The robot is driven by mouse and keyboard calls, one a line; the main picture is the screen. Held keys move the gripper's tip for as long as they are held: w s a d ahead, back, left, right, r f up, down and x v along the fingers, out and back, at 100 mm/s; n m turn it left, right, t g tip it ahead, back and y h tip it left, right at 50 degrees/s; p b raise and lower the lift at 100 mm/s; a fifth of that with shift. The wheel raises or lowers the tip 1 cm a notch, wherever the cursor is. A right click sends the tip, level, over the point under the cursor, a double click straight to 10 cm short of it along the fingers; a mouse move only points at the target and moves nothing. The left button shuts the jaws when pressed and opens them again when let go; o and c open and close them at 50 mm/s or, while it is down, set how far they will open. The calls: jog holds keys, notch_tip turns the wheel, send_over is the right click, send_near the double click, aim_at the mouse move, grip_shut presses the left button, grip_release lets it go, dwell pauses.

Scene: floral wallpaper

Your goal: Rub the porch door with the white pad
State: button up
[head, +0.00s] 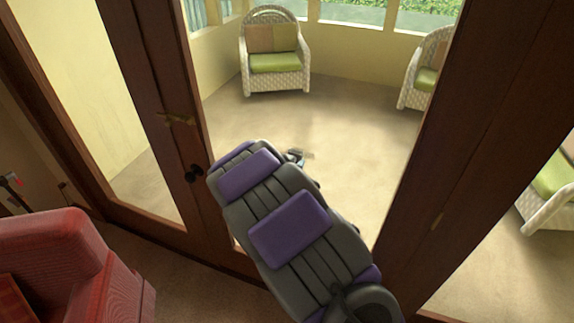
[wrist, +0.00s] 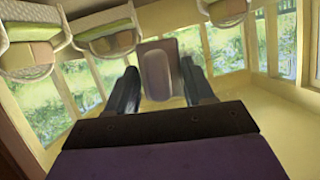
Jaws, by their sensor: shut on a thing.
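The porch door (head: 172,110) is dark brown wood with large panes, a brass latch and a dark knob, left of my arm in the head view. My gripper (head: 298,156) is mostly hidden behind my arm there. In the wrist view my gripper (wrist: 160,80) has its two dark fingers on either side of the white pad (wrist: 156,75), shut on it. The pad looks pale pinkish grey with a brownish part behind it. I see no contact between pad and door. Whether glass lies between my arm and the porch, I cannot tell.
A red armchair (head: 75,265) stands at lower left. White wicker chairs with green cushions stand on the porch: one at the back (head: 275,62), others to the right (head: 425,78). A dark brown post (head: 470,130) rises right of my arm. The porch floor is clear in the middle.

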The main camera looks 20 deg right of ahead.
jog(key=shift+s+a, duration=0.15)
jog(key=d+b, duration=0.1)
jog(key=s+d, duration=0.1)
jog(key=d+b, duration=0.1)
jog(key=d, duration=0.1)
jog(key=shift+s+b, duration=0.35)
jog(key=shift+s, duration=0.05)
jog(key=shift+s, duration=0.15)
jog(key=shift+s+d+f+b, duration=0.1)
jog(key=shift+s+d+b, duration=0.3)
jog(key=shift+b, duration=0.35)
jog(key=shift+s+d+b, duration=0.2)
jog(key=shift+s+d, duration=0.05)
jog(key=shift+d, duration=0.25)
jog(key=shift+s+d+b, duration=0.15)
jog(key=shift+s+d, duration=0.05)
jog(key=shift+d, duration=0.3)
jog(key=shift+r, duration=0.2)
jog(key=shift+a+p, duration=0.2)
jog(key=shift+p, duration=0.3)
